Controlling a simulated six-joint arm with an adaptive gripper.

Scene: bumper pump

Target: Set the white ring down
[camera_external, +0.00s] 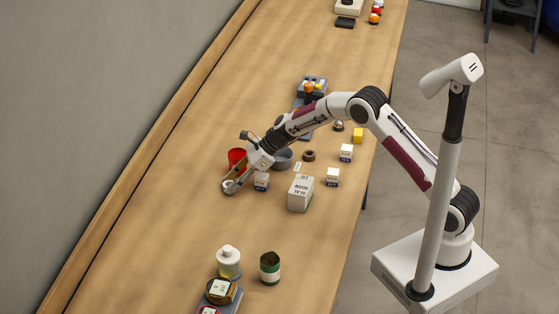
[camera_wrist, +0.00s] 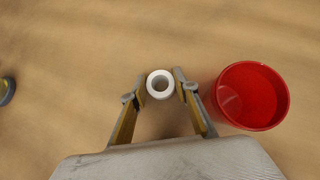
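The white ring (camera_wrist: 160,85) sits between the two fingertips of my gripper (camera_wrist: 160,87) in the wrist view, its round hole facing the camera. Both fingertips appear to touch its sides, so my gripper is shut on it. In the external view my gripper (camera_external: 230,186) points down-left, low over the wooden table (camera_external: 190,170), with the ring small and partly hidden at its tips. I cannot tell whether the ring touches the table.
A red cup (camera_wrist: 252,96) stands close to the right of my gripper in the wrist view. A grey bowl (camera_external: 283,160), small white boxes and a larger white box (camera_external: 301,193) stand to the right in the external view. The table nearer the wall is clear.

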